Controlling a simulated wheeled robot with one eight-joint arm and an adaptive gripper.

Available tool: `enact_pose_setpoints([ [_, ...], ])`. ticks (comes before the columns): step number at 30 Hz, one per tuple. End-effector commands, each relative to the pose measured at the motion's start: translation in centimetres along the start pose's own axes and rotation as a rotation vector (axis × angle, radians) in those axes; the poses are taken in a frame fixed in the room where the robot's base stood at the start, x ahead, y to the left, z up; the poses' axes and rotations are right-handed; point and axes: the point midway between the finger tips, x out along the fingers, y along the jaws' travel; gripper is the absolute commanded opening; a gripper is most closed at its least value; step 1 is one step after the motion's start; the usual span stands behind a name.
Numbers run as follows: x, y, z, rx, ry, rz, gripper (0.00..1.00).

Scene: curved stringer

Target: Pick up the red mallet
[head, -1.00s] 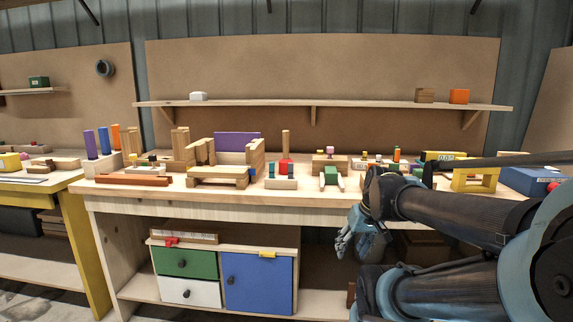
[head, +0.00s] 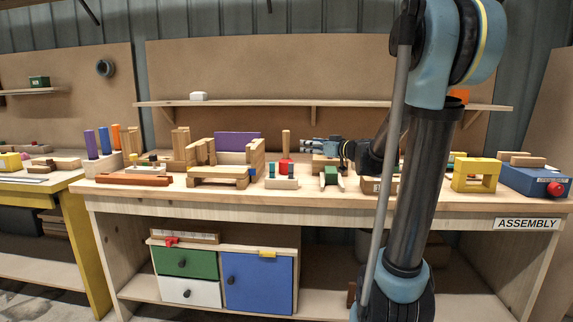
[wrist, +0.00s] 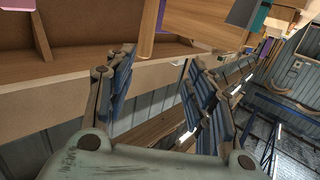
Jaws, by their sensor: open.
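The red mallet stands upright on the workbench in the head view, with its light wooden handle (head: 286,142) pointing up and its red head (head: 284,166) low down, partly behind a small block rack. My gripper (head: 305,146) is just right of the handle, at about mid-handle height, with its fingers pointing left. A narrow gap shows between them in the picture; the depth is unclear. In the wrist view my gripper (wrist: 158,56) is open, and a light wooden bar that looks like the handle (wrist: 149,28) shows beyond and between the fingertips. The red head is not clear there.
The small rack (head: 282,183) stands in front of the mallet. A wooden toy bench (head: 217,174) and a purple board (head: 236,140) are to the left. A green block piece (head: 330,176) and a yellow block frame (head: 475,175) are to the right. The shelf (head: 300,104) runs above.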

Motion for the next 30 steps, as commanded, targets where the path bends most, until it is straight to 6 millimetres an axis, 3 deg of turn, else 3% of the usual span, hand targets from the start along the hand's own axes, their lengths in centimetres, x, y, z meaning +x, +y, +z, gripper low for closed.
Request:
enact_pose_setpoints([
  [3, 0.9, 1.6, -0.9, -0.02, 0.05, 0.023, 0.5],
  [7, 1.6, 2.3, -1.4, -0.029, 0.073, 0.034, 0.5],
  [24, 10.8, 2.6, -2.1, -0.029, 0.075, 0.034, 0.5],
  [30, 13.0, 2.7, -2.2, -0.029, 0.075, 0.035, 0.5],
])
